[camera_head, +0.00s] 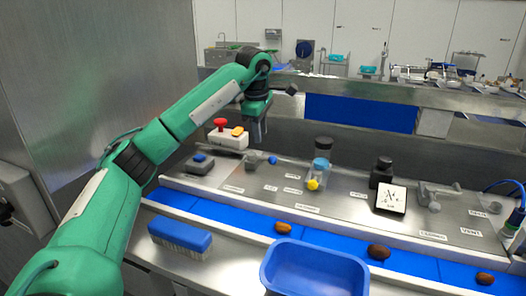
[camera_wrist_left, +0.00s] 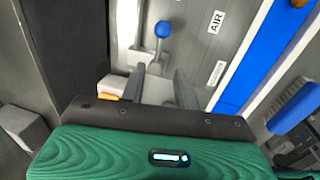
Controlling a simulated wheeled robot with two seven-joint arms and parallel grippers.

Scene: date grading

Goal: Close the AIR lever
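The AIR lever shows in the head view as a small grey fitting with a blue ball knob (camera_head: 272,160) on the steel panel. In the left wrist view its blue knob (camera_wrist_left: 162,30) and short metal stem stand beside the AIR label (camera_wrist_left: 217,21). My left gripper (camera_head: 257,139) points down above and slightly left of the lever in the head view. In the left wrist view my left gripper (camera_wrist_left: 160,78) has its two fingers apart with nothing between them, and the knob is beyond the fingertips. My right gripper is not in view.
A dark box with a blue button (camera_head: 200,158) is left of the lever. In front are a blue belt (camera_head: 325,237), a brush (camera_head: 180,235) and a blue tray (camera_head: 315,245).

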